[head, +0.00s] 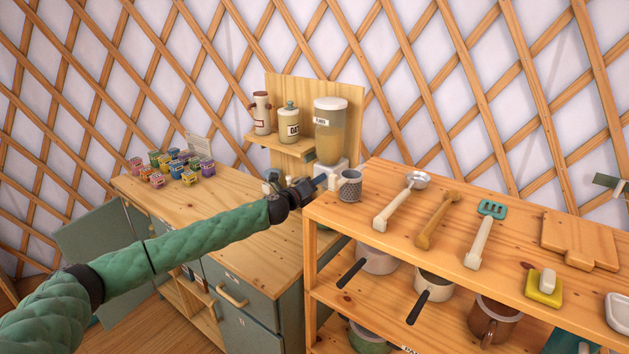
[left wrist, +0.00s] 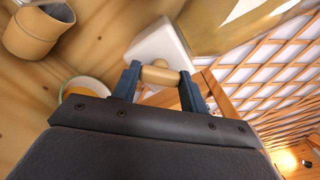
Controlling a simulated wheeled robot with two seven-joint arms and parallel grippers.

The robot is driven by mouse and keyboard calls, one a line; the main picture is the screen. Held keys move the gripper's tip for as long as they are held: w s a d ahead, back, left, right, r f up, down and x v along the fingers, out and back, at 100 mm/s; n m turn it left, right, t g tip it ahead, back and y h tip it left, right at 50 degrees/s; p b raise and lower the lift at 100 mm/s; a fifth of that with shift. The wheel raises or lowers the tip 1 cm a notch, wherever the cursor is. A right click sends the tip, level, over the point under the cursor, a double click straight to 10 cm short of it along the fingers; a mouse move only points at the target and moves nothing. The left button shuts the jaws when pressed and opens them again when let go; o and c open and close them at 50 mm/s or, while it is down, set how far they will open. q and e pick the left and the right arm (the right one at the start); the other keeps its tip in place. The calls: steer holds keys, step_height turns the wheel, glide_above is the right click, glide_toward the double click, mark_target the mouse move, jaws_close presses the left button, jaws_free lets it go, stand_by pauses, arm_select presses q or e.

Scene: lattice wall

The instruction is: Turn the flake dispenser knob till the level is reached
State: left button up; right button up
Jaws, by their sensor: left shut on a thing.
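The flake dispenser (head: 329,130) has a clear, tan-filled container, a white lid and a white base, and stands against a wooden back panel. Its white base (left wrist: 165,45) also shows in the left wrist view. My left gripper (head: 318,184) reaches the base from the left in the head view. In the left wrist view, my left gripper (left wrist: 160,84) is shut on the wooden knob (left wrist: 158,74), with one blue finger on each side. The knob is hidden in the head view. A bowl with an orange inside (left wrist: 84,88) is partly hidden behind the gripper. No level mark is readable. My right gripper is not seen.
A patterned cup (head: 350,186) stands close to the gripper. Two jars, one a pale canister (head: 289,124), stand on the small shelf. Several colourful small tubs (head: 174,166) sit on the left counter. Utensils, including a ladle (head: 402,200), lie on the right shelf top.

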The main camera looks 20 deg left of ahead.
arm_select(q)
steer(key=m, duration=0.2)
steer(key=shift+s+f+m+p, duration=0.1)
steer(key=shift+f+m+p, duration=0.1)
steer(key=shift+m+p, duration=0.15)
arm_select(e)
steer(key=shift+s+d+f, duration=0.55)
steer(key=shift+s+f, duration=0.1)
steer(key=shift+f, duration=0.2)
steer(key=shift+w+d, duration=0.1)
arm_select(q)
steer(key=o, duration=1)
steer(key=shift+r, duration=0.1)
steer(key=shift+b+v, duration=1.4)
steer(key=shift+v, duration=2.45)
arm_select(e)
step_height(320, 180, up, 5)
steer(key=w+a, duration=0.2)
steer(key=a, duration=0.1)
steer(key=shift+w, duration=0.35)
